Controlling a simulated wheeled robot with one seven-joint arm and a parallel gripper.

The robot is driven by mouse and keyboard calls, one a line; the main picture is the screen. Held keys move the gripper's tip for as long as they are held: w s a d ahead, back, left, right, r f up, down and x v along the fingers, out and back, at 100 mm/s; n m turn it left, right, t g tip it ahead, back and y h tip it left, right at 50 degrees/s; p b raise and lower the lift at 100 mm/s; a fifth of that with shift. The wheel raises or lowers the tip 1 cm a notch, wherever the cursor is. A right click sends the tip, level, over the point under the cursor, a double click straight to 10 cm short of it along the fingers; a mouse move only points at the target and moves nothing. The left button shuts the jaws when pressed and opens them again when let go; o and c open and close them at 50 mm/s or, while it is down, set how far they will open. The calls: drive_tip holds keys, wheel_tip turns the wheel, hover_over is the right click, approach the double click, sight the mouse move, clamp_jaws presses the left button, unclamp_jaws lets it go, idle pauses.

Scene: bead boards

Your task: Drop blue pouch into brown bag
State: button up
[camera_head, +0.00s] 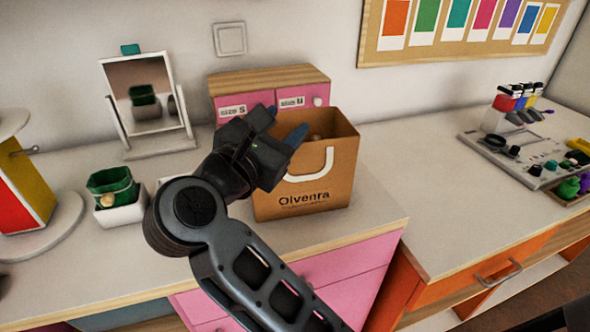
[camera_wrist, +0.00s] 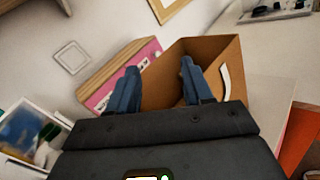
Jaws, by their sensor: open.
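The brown bag (camera_head: 335,170) stands upright on the white counter with its top open, marked "Olvenra" with a white handle on its front. In the wrist view the bag (camera_wrist: 222,58) shows its open top beyond my fingers. My gripper (camera_head: 284,123) is at the bag's left upper edge, above its opening. In the wrist view my gripper (camera_wrist: 158,78) has its two dark blue fingers apart with nothing seen between them. I see no blue pouch in either view. A small brownish shape shows inside the bag, too small to name; most of the bag's inside is hidden.
A pink drawer box (camera_head: 265,80) stands behind the bag. A grey tool board (camera_head: 530,150) lies on the right counter. The counter right of the bag is clear.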

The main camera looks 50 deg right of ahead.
drive_tip(key=s+a+b, duration=0.1)
drive_tip(key=a, duration=0.6)
drive_tip(key=shift+s+b, duration=0.2)
drive_tip(key=shift+b, duration=0.15)
drive_tip(key=shift+a, duration=0.1)
drive_tip(key=s+d+n+t+h, duration=0.1)
drive_tip(key=s+n+t, duration=0.55)
drive_tip(key=n, duration=0.45)
drive_tip(key=s+n+t+h, duration=0.1)
drive_tip(key=s+n+t, duration=0.4)
drive_tip(key=n+t, duration=0.5)
drive_tip(key=s+a+f+n+g+y, duration=0.2)
drive_tip(key=s+f+n+y, duration=0.6)
drive_tip(key=n, duration=0.9)
drive_tip(key=s+a+f+n+g+y, duration=0.3)
drive_tip(key=s+a+f+n+y, duration=0.2)
drive_tip(key=n, duration=1.2)
drive_tip(key=s+f+y, duration=0.3)
drive_tip(key=f+y, duration=0.1)
drive_tip(key=y, duration=0.2)
drive_tip(key=shift+f+y, duration=0.15)
drive_tip(key=shift+y, duration=0.15)
